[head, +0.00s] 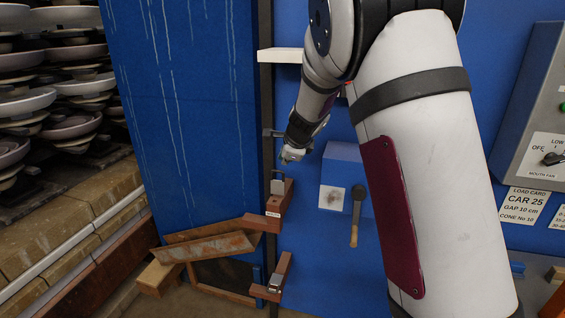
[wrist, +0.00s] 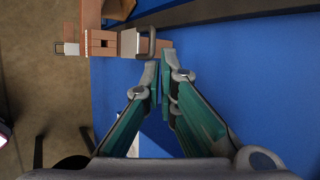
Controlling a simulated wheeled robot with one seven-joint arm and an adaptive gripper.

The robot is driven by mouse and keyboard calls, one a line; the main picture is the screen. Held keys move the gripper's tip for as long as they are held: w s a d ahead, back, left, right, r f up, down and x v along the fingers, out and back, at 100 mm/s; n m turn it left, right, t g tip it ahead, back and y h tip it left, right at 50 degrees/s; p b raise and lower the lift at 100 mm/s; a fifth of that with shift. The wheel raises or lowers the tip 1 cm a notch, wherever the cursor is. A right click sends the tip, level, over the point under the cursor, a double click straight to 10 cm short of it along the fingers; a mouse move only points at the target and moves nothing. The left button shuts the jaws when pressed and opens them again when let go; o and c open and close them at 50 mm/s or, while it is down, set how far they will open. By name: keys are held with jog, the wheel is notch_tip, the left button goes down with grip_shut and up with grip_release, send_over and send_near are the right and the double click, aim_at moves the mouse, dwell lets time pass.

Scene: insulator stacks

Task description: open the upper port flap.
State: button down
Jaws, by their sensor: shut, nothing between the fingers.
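The upper port flap seems to be the red-brown block-like fitting (head: 280,204) with a small white label and a grey metal loop on top, on the dark upright strip of the blue wall. It also shows at the top left of the wrist view (wrist: 100,40), with its dark loop handle (wrist: 146,42). I cannot tell how far it stands open. My gripper (head: 290,157) is above the fitting in the head view. In the wrist view my gripper (wrist: 162,78) has its fingertips together and empty, close to the loop; contact cannot be told.
A similar lower fitting (head: 274,279) sits below. Stacked insulator discs (head: 50,105) fill the left. A white shelf (head: 281,55) juts out above.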

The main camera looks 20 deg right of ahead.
jog(key=a+f+n+h+p, duration=0.2)
jog(key=a+f+n, duration=0.1)
jog(key=n+t+h+p, duration=0.4)
jog(key=n+h+p, duration=0.2)
jog(key=n, duration=0.7)
send_near(275, 171)
jog(key=x, duration=0.7)
jog(key=shift+g, duration=0.3)
